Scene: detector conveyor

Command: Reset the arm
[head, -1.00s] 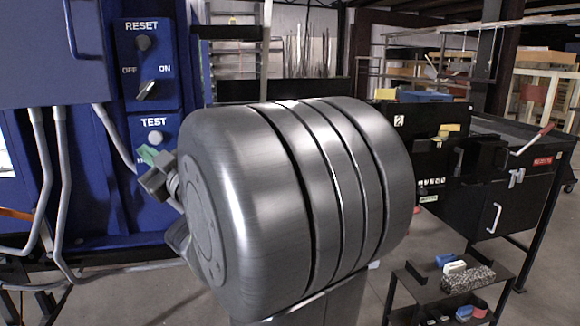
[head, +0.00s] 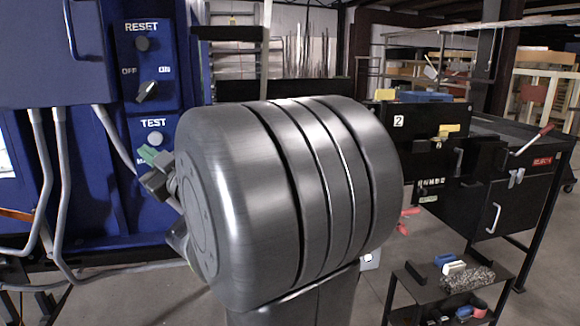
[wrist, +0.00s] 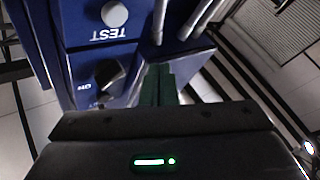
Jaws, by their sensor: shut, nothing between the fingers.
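The blue control panel is at the left of the head view. A TEST button (head: 155,138) sits on the box underneath. My gripper (head: 150,155) is shut and empty, its green fingertips beside the TEST button, partly covering the lower box. In the wrist view the panel is upside down: my shut green fingers (wrist: 158,84) are to the right of the knob (wrist: 108,74), and the TEST button (wrist: 115,14) is above. Contact is not visible.
My large grey arm link fills the middle of the head view. Grey conduits (head: 47,190) run down the panel's left. A black machine (head: 500,185) and a low cart (head: 450,290) stand at the right.

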